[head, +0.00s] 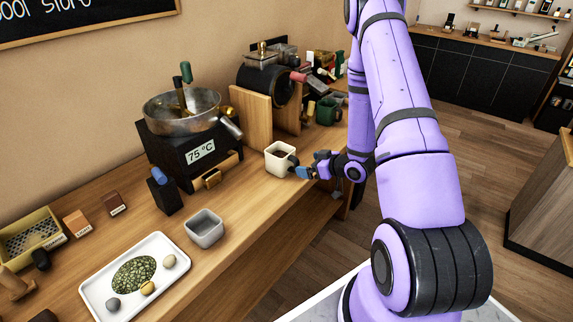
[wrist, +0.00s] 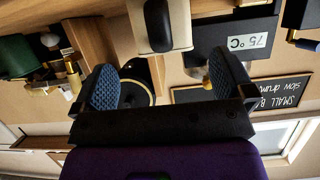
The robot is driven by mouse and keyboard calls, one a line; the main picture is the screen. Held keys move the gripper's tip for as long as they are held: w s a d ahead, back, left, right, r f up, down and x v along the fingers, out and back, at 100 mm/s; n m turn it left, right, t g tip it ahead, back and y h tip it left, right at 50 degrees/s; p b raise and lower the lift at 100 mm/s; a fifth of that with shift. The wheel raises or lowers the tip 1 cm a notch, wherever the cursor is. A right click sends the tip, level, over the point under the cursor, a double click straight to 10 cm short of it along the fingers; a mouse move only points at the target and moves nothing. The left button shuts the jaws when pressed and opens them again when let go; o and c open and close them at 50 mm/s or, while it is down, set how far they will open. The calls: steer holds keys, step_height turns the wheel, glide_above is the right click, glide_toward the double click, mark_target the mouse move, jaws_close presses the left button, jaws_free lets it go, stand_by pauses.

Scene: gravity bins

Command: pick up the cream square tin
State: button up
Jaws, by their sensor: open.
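The cream square tin (head: 271,163) stands upright on the wooden counter in the head view, with a dark inside. My gripper (head: 306,172) is just right of it, at about its height. In the wrist view the tin (wrist: 181,30) is at the top centre, beyond the fingertips and roughly between their lines. A dark rounded shape shows on its near face. My gripper (wrist: 163,62) has its two blue-padded fingers wide apart with nothing between them. The head view does not show clearly whether a finger touches the tin.
A grey square tin (head: 205,230) and a white tray (head: 94,292) with small stones are nearer on the counter (head: 237,205). A black heater (head: 180,151) with a metal pan stands behind left. A wooden-framed drum machine (head: 254,117) is behind the cream tin. Counter is clear between the tins.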

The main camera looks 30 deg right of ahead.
mark_target(299, 163)
steer(key=x, duration=0.8)
steer(key=shift+w+r, duration=0.1)
steer(key=shift+a, duration=0.1)
steer(key=c, duration=1)
